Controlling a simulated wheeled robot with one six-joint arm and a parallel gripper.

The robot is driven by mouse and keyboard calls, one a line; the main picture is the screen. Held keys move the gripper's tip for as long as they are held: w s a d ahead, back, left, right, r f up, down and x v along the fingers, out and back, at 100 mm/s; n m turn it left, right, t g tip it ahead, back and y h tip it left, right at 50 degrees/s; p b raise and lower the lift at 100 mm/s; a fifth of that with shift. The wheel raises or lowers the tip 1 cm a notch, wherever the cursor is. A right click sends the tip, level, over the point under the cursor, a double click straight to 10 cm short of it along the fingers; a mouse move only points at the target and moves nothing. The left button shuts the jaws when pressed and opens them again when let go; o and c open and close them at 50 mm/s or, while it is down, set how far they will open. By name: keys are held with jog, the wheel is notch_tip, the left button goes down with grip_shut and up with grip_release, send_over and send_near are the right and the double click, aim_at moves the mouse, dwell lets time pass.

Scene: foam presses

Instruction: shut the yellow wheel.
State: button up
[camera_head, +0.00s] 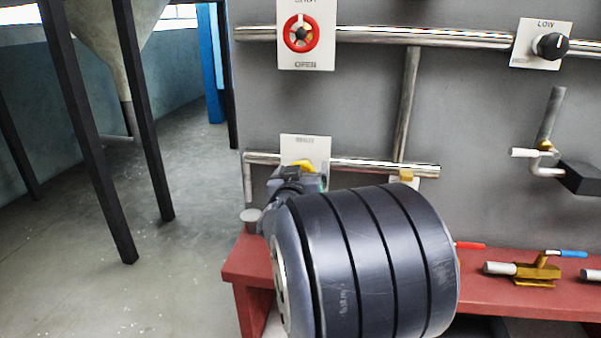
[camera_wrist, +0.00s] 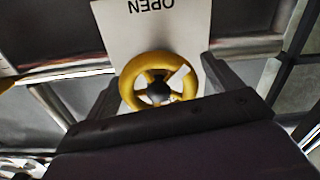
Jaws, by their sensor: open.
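The yellow wheel (camera_wrist: 131,96) is in the middle of the wrist view, with a dark hub and a white mark at its upper right. It is mounted in front of a white plate (camera_wrist: 130,40) that reads OPEN upside down. My gripper (camera_wrist: 160,72) is open, with one dark finger on each side of the wheel. I cannot tell whether either finger touches it. In the head view only a bit of the yellow wheel (camera_head: 304,166) shows; my wrist and gripper hide the rest.
A red wheel (camera_head: 290,33) on a plate sits higher on the grey panel. A LOW knob (camera_head: 551,46) is at the upper right. A red bench (camera_head: 400,284) with a brass valve (camera_head: 535,270) runs below. Open floor (camera_head: 190,255) lies to the left.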

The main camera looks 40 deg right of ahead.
jog(key=shift+c, duration=0.5)
jog(key=c, duration=0.9)
jog(key=shift+m, duration=0.3)
jog(key=shift+s+d+f+m+b, duration=0.15)
jog(key=shift+m+b, duration=1.85)
jog(key=shift+m, duration=2.35)
jog(key=shift+a+f+m+b, duration=0.1)
jog(key=shift+m+b, duration=1.9)
jog(key=shift+m, duration=2.3)
jog(key=shift+s+d+f+m+b, duration=0.15)
jog(key=shift+m+b, duration=1.85)
jog(key=shift+m, duration=2.35)
jog(key=shift+w, duration=0.1)
jog(key=o, duration=1)
